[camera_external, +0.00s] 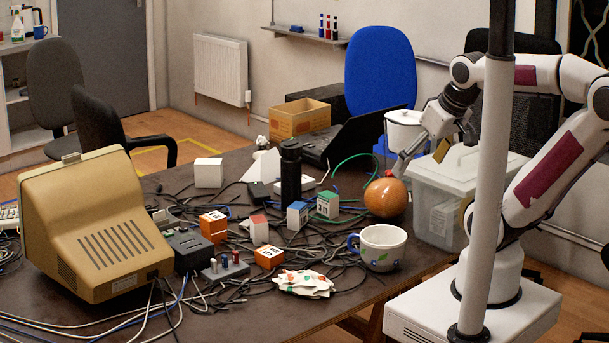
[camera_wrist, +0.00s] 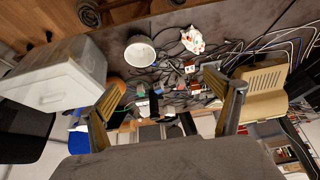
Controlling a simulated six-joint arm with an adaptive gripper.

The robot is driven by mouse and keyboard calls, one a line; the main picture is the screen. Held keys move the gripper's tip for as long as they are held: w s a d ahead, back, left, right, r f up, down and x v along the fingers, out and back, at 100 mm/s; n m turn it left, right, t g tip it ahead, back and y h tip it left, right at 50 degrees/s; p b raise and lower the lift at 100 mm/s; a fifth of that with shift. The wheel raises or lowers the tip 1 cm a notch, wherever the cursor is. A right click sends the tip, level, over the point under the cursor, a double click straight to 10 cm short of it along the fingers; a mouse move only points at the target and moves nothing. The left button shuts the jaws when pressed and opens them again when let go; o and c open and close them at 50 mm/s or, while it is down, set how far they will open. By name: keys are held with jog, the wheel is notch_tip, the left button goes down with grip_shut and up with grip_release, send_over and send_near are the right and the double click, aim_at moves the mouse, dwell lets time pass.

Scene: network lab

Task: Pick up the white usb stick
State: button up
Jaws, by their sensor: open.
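I cannot pick out a white usb stick for certain in either view. A small grey holder (camera_external: 225,268) with several short upright sticks stands on the table in the external view; at this size I cannot tell whether one is the white usb stick. My gripper (camera_wrist: 178,90) is open in the wrist view, its two yellowish fingers wide apart with nothing seen held between them. In the external view my gripper (camera_external: 450,140) is above the right side of the table, by the orange ball and the lidded bin, well to the right of the holder.
Tangled cables and small cubes cover the table's middle. An orange ball (camera_external: 387,197), a white mug (camera_external: 381,248) and a crumpled patterned napkin (camera_external: 304,283) lie towards the right. A lidded translucent bin (camera_external: 447,195) stands beside my arm. A beige monitor (camera_external: 95,225) stands at left.

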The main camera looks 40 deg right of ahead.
jog(key=c, duration=1.9)
jog(key=shift+c, duration=0.2)
jog(key=shift+w, duration=0.1)
jog(key=w+a+f+t+y, duration=0.25)
jog(key=w+a, duration=0.65)
jog(key=w, duration=0.5)
jog(key=w+a+f+t+y, duration=0.1)
jog(key=w+a+f, duration=0.3)
jog(key=w+a, duration=0.75)
jog(key=w+a+f+t+h, duration=0.1)
jog(key=w+a+f, duration=0.2)
jog(key=w+f, duration=0.15)
jog(key=w+a+f+t, duration=0.1)
jog(key=w+a+f, duration=0.15)
jog(key=f, duration=0.35)
jog(key=t+h, duration=0.2)
send_near(214, 268)
jog(key=w, duration=0.3)
jog(key=shift+d+r, duration=0.15)
jog(key=shift+r, duration=0.15)
jog(key=shift+s+f+t+h, duration=0.25)
jog(key=shift+f, duration=0.35)
jog(key=shift+w, duration=0.15)
